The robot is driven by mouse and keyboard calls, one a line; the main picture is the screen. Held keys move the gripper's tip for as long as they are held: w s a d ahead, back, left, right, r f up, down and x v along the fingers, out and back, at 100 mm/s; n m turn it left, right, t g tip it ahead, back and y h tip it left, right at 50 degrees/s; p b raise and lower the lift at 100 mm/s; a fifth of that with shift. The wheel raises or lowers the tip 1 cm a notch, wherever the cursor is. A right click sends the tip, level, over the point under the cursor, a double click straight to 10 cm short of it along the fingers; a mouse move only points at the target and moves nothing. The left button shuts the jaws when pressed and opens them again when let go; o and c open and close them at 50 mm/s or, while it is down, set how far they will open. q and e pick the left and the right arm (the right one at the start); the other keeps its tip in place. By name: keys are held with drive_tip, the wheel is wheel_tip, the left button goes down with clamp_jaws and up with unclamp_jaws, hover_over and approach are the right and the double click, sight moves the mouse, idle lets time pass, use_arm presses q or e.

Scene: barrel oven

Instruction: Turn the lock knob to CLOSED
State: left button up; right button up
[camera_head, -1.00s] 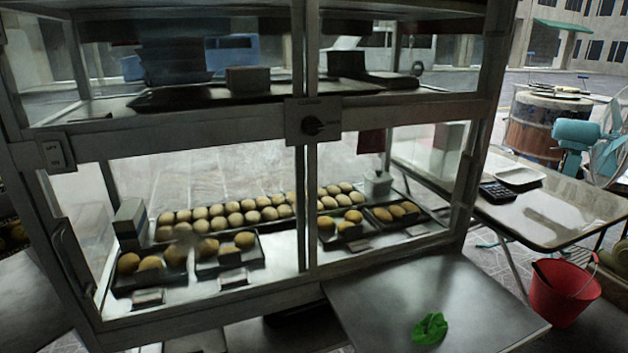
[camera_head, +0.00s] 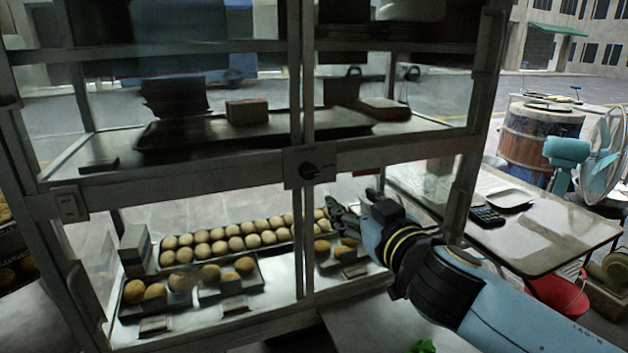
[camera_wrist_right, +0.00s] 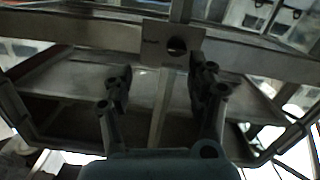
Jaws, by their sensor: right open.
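The lock knob (camera_head: 308,171) is small, round and dark. It sits on a grey plate (camera_head: 290,168) on the cabinet's middle rail, where the glass panels meet. The plate's lettering is too small to read, so I cannot tell the knob's setting. My right gripper (camera_head: 345,212) is in front of the cabinet, below and right of the knob in the head view, and apart from it. In the right wrist view the knob (camera_wrist_right: 177,47) lies beyond and above the open, empty fingers (camera_wrist_right: 160,82). My left gripper is out of view.
Trays of round buns (camera_head: 225,240) stand behind the lower glass. A side table (camera_head: 545,225) with a calculator (camera_head: 487,215), a red bucket (camera_head: 556,292) and a teal fan (camera_head: 568,152) are at the right. A green crumpled item (camera_head: 423,346) lies on the front shelf.

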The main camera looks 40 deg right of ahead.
sight(313, 175)
drive_tip(key=w+p, duration=0.1)
drive_tip(key=w, duration=0.2)
drive_tip(key=w+n+y, duration=0.1)
drive_tip(key=w, duration=0.3)
drive_tip(key=w+r+t+y+p, duration=0.1)
drive_tip(key=w, duration=0.3)
drive_tip(key=shift+w+p, duration=0.1)
drive_tip(key=shift+p, duration=0.25)
drive_tip(key=shift+w+d, duration=0.1)
drive_tip(key=shift+w, duration=0.45)
drive_tip(key=shift+f, duration=0.1)
drive_tip(key=c, duration=1.1)
drive_tip(key=shift+c, duration=0.2)
